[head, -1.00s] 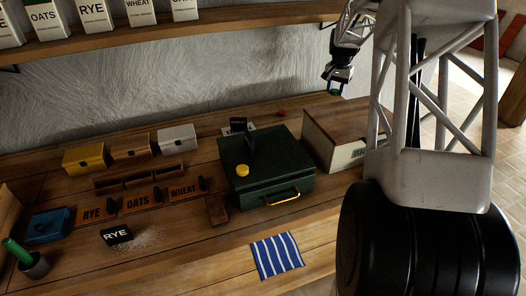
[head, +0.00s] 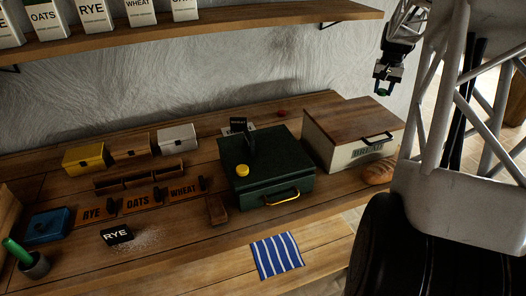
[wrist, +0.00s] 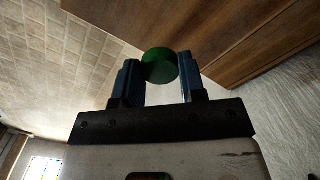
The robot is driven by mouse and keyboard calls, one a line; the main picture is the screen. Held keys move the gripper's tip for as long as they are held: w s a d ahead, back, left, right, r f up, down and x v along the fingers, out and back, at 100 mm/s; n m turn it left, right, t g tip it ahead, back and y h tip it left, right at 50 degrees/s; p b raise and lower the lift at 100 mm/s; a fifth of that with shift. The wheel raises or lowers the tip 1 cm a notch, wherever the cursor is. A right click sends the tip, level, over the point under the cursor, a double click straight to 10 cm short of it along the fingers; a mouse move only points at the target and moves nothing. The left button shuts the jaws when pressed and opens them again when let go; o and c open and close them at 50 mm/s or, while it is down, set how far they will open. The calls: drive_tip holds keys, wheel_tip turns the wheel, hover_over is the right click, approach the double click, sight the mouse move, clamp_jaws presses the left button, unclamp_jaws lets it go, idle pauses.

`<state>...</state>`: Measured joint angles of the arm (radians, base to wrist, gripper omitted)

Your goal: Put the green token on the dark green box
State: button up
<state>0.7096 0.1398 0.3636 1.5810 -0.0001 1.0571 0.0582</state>
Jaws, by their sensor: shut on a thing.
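The green token (wrist: 160,66) is a round disc between the two blue fingers of my gripper (wrist: 158,78) in the wrist view. My gripper is shut on it. In the head view my gripper (head: 384,92) hangs in the air at the upper right, above and behind the bread box, with a bit of green at its tips. The dark green box (head: 262,185) stands on the bench, left of my gripper and well below it.
A cream bread box (head: 345,152) with a wooden lid stands right of the green box, with a loaf (head: 378,173) beside it. A striped blue cloth (head: 277,255) lies in front. Small yellow (head: 85,158), brown and white boxes stand at the back left. A shelf (head: 200,32) runs above.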

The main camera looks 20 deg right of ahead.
drive_tip(key=s+a+m, duration=0.2)
drive_tip(key=s+a, duration=0.2)
drive_tip(key=a, duration=1.1)
drive_tip(key=s+a+m, duration=0.1)
drive_tip(key=s+a, duration=0.2)
drive_tip(key=a, duration=1.2)
drive_tip(key=s+a+f+m, duration=0.1)
drive_tip(key=s+a+f, duration=0.2)
drive_tip(key=s+a, duration=0.6)
drive_tip(key=s+a+f+m, duration=0.2)
drive_tip(key=s+a+f, duration=0.1)
drive_tip(key=s+a, duration=0.6)
drive_tip(key=a, duration=0.2)
drive_tip(key=shift+a, duration=0.35)
hover_over(262, 167)
drive_tip(key=shift+a+f, duration=0.1)
drive_tip(key=shift+f, duration=0.65)
